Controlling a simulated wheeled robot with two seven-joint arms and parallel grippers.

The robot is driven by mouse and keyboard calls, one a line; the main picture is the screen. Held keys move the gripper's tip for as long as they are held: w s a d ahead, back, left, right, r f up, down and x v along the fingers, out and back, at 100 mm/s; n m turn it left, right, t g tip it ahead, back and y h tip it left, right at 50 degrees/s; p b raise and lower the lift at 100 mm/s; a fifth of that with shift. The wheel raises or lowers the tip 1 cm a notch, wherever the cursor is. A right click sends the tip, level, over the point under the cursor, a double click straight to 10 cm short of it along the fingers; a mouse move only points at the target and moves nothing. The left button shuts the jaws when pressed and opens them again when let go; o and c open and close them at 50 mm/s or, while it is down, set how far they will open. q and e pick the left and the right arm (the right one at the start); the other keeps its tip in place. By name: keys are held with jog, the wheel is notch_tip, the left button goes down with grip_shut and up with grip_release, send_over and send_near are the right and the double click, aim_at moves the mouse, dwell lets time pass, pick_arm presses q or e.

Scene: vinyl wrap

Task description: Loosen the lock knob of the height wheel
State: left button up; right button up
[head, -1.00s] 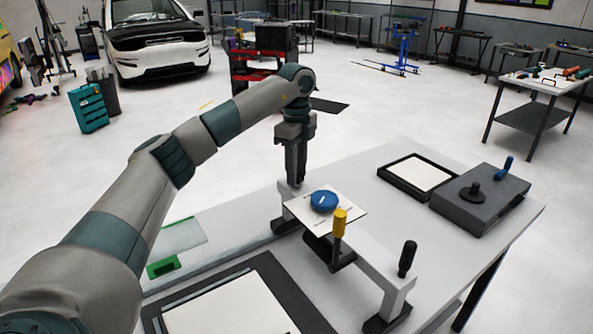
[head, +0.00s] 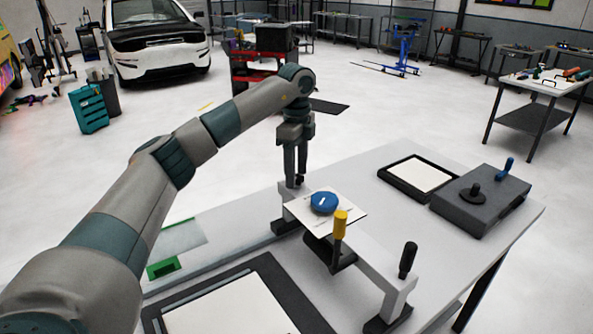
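A grey bridge-like stand (head: 376,266) stands on the table. It carries a white plate with a round blue wheel (head: 323,202), a yellow-topped handle (head: 340,224) and a black handle (head: 407,260). My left gripper (head: 295,184) points straight down at the far left end of the stand, just behind the blue wheel. Its two fingers show side by side, with the tips low by the stand's end. A small dark part shows by the tips; I cannot tell whether it is the lock knob or whether the fingers hold it. My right gripper is not in view.
A dark grey box (head: 478,200) with a black knob and a blue handle stands at the right. A black-framed tray (head: 419,176) lies beside it. A larger framed white panel (head: 240,306) lies in front. A green-edged clear sheet (head: 176,245) lies at left.

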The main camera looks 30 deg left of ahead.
pick_arm(q)
jog(key=shift+r+b, duration=0.3)
jog(key=shift+r, duration=0.45)
notch_tip(320, 180, up, 3)
jog(key=shift+f+b, duration=0.2)
jog(key=shift+b, duration=0.1)
notch_tip(320, 180, up, 4)
notch_tip(320, 180, up, 8)
send_over(297, 176)
jog(key=shift+s+r, duration=0.1)
jog(key=shift+r, duration=0.55)
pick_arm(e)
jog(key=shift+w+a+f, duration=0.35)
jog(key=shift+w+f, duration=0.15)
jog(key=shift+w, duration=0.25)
pick_arm(q)
jog(key=shift+f, duration=0.15)
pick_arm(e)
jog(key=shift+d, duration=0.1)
